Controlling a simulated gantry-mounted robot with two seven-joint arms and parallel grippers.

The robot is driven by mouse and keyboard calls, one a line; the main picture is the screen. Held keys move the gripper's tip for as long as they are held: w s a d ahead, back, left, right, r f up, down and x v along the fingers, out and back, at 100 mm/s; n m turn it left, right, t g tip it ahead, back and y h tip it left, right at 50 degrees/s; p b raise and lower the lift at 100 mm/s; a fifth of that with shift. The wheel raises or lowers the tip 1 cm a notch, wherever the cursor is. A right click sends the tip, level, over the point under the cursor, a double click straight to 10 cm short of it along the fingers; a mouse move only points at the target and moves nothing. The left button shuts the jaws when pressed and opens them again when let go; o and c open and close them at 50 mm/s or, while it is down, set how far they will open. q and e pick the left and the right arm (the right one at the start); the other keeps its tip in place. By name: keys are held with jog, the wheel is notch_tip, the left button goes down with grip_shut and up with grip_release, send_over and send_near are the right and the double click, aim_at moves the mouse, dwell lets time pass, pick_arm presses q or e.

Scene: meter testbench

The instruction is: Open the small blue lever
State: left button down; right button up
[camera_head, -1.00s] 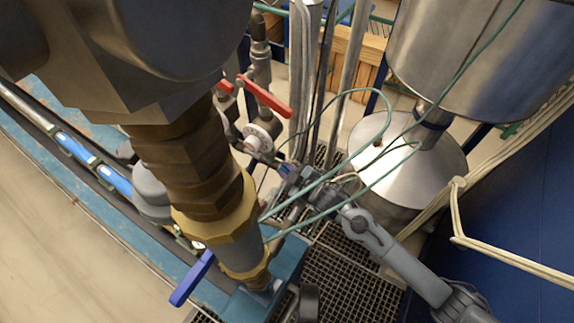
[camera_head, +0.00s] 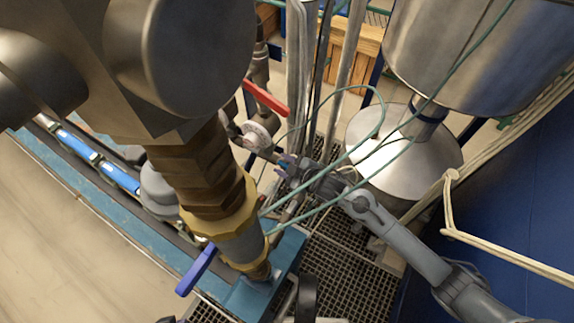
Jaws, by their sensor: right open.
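A small blue lever (camera_head: 287,160) shows only as a little blue-purple patch near the pipe fittings in the middle of the head view. My right arm comes in from the lower right. My right gripper (camera_head: 291,170) is open with its fingertips at this small lever. I cannot tell whether the fingers touch it or stand around it. Thin green hoses partly cover the gripper. A larger blue lever (camera_head: 196,270) sticks out down-left from the base of the big brass-collared pipe. I do not make out my left gripper.
The thick pipe (camera_head: 205,175) stands left. A steel tank (camera_head: 470,50) and cone (camera_head: 395,155) stand right. Loose green hoses (camera_head: 345,160) cross the area.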

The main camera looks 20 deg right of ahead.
jog(key=v, duration=1.1)
jog(key=shift+b, duration=0.4)
jog(key=shift+f, duration=0.1)
